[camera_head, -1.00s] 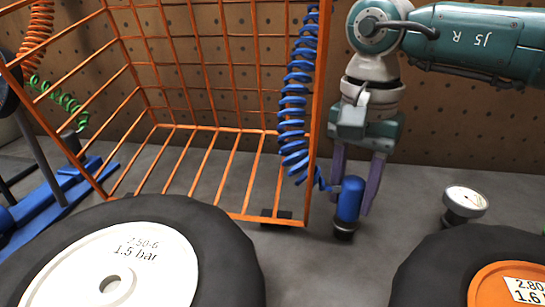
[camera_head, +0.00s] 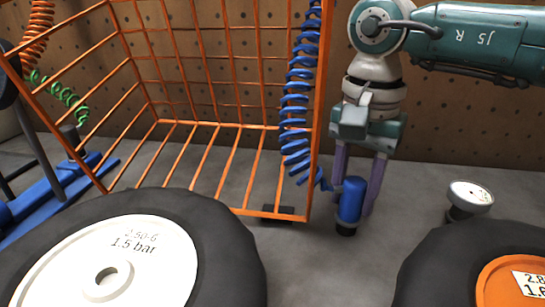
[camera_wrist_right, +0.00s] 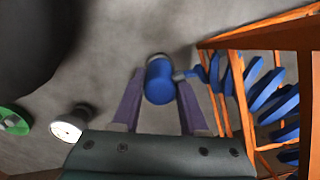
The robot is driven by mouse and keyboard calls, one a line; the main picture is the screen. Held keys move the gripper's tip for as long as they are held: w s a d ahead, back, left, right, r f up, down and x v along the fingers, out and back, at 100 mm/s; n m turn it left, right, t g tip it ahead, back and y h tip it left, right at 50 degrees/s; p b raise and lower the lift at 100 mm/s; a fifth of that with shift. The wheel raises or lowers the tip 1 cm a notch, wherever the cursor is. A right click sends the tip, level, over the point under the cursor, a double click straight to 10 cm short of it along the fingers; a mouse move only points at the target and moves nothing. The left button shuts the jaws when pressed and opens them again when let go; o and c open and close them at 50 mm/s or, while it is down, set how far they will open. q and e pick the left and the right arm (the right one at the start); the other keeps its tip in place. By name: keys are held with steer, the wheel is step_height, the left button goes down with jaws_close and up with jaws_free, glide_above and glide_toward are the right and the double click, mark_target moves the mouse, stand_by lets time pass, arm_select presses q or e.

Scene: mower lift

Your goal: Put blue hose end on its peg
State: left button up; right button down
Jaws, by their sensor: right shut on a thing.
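The blue hose end (camera_head: 351,200) is a blue cylinder with a black lower end, just right of the orange cage's front post. A blue coiled hose (camera_head: 296,110) hangs along that post and runs down to it. My right gripper (camera_head: 357,205) is shut on the hose end, its purple fingers on either side. The wrist view shows the hose end (camera_wrist_right: 159,82) between the fingertips, the hose joining at its right. I cannot tell whether its black end touches the grey surface. I cannot make out the blue hose's peg. My left gripper is not in view.
The orange wire cage (camera_head: 228,212) stands left of my right gripper. Black tyres lie in front, one with a white hub (camera_head: 145,262), one with an orange hub (camera_head: 500,285). A white-faced gauge (camera_head: 470,195) stands right. A pegboard (camera_head: 455,125) closes the back.

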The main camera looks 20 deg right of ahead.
mark_target(356, 180)
steer(key=c, duration=0.7)
jaws_free()
step_height(356, 180, up, 5)
steer(key=p, duration=0.3)
steer(key=shift+f+p, duration=0.2)
steer(key=shift+p, duration=0.15)
steer(key=shift+r+p, duration=2.25)
steer(key=shift+r, duration=0.95)
